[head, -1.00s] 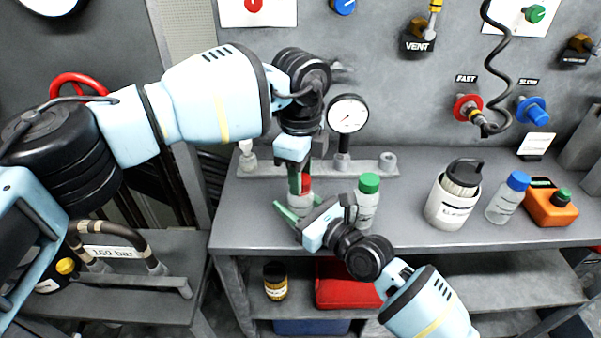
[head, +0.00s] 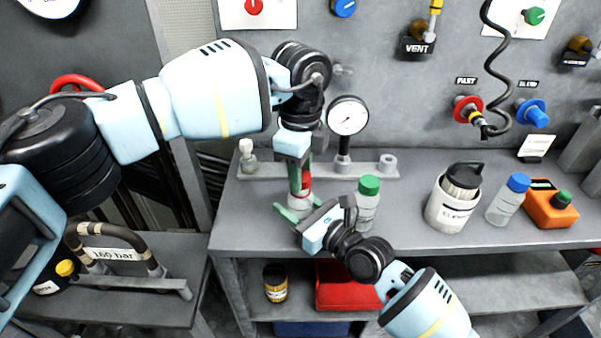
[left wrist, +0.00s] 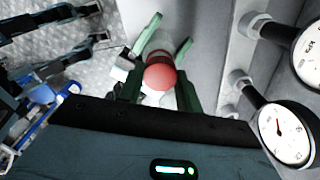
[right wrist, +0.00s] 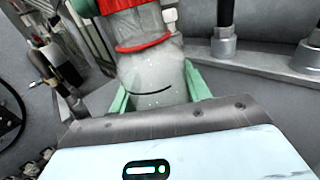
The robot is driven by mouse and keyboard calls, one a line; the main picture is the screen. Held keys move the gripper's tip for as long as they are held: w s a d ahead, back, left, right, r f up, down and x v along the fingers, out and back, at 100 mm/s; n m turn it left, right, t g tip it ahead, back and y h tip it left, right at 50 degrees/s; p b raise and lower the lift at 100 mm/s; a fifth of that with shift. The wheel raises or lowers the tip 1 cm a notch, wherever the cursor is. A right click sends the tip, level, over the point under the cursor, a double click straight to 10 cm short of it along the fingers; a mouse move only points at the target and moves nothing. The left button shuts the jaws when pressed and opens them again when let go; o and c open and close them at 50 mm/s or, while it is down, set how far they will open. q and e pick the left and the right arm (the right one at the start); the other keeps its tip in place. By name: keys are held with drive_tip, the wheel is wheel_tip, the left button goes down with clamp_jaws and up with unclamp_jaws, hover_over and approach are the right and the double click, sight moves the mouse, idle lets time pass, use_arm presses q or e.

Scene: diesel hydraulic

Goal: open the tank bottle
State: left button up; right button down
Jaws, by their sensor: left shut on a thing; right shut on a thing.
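A pale bottle (head: 299,204) with a red cap (head: 306,181) stands upright at the bench's front left. My right gripper (right wrist: 155,85) is shut around its body, a finger on each side. My left gripper (left wrist: 160,88) points down from above and is shut on the red cap, whose rounded top shows in the left wrist view (left wrist: 160,77). In the right wrist view a pale band (right wrist: 142,25) shows between the red above and a thin red ring (right wrist: 145,45). I cannot tell whether the cap is free of the neck. The bottle's label is not readable.
A green-capped bottle (head: 367,203) stands close right of the held one. A gauge (head: 347,116) on a metal manifold (head: 262,168) is just behind. A white container (head: 452,205), a blue-capped bottle (head: 508,198) and an orange box (head: 549,208) stand farther right.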

use_arm(q)
drive_tip(key=shift+r, duration=0.55)
drive_tip(key=shift+r, duration=1.95)
use_arm(e)
drive_tip(key=c, duration=0.6)
unclamp_jaws()
drive_tip(key=shift+s+d, duration=0.1)
drive_tip(key=v, duration=1.1)
drive_tip(key=shift+s+d, duration=0.25)
